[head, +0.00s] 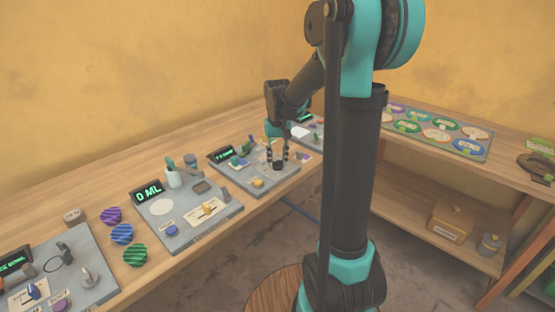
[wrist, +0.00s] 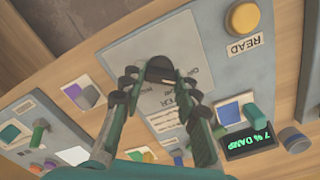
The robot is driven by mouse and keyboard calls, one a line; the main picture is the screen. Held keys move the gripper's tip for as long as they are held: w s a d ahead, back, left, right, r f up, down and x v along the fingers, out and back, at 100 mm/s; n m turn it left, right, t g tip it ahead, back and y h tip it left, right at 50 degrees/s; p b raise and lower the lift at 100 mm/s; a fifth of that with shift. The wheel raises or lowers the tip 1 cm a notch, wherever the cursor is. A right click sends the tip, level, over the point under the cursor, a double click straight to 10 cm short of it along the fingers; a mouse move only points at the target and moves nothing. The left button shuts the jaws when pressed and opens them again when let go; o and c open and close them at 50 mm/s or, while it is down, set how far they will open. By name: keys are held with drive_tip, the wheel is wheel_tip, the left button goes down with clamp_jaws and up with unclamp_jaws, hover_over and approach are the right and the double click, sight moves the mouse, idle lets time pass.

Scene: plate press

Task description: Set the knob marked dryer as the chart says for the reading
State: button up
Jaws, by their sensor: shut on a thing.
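My gripper (wrist: 160,78) is shut on a dark, rounded knob-like piece (wrist: 160,66) over a pale card in the wrist view. Whether this is the knob marked dryer I cannot tell, since the fingers hide most of its lettering. The pale card (wrist: 125,52) carries printed lines, partly covered and too small to read. The display (wrist: 250,140) reads 7 % DAMP in green. In the head view my gripper (head: 277,158) reaches down onto the grey panel (head: 285,187) with the display (head: 222,154) at its back left.
A yellow button (wrist: 242,17) marked READ stands on the same panel. A blue-and-white piece (wrist: 229,112), a green block (wrist: 253,115) and a grey cylinder (wrist: 294,139) are nearby.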

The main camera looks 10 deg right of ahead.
sight(277, 161)
drive_tip(key=shift+n, duration=0.4)
drive_tip(key=o, duration=1.2)
drive_tip(key=shift+c, duration=0.2)
wheel_tip(277, 161, up, 12)
drive_tip(key=s+d+f+t, duration=0.2)
drive_tip(key=s+f, duration=0.8)
drive_tip(key=s+d+f+t, duration=0.1)
drive_tip(key=s+f+t, duration=0.1)
drive_tip(key=s+f, duration=0.7)
drive_tip(key=shift+s+d+f, duration=0.35)
drive_tip(key=shift+s+d, duration=0.05)
drive_tip(key=shift+s, duration=0.85)
